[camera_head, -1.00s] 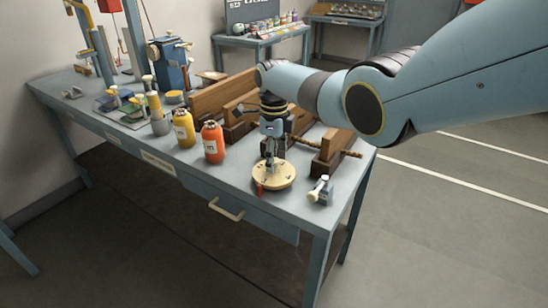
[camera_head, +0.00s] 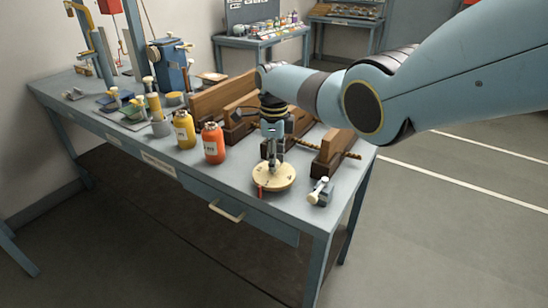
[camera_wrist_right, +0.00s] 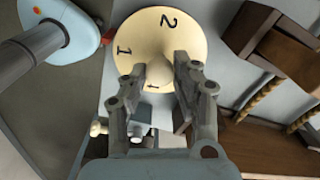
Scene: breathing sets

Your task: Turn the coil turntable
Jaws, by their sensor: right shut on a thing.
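The coil turntable (camera_head: 273,177) is a round cream disc near the front right of the bench, with a red pointer (camera_head: 260,191) at its front left edge. In the right wrist view the disc (camera_wrist_right: 180,28) shows the numbers 1 and 2, and another mark partly hidden by the fingers. My right gripper (camera_head: 271,163) points down over the disc's middle. My left gripper is not in view.
An orange bottle (camera_head: 213,144) and a yellow bottle (camera_head: 184,130) stand left of the turntable. A small grey clamp with a white handle (camera_head: 320,190) is close on its right. Wooden blocks with twisted rods (camera_head: 334,150) are behind.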

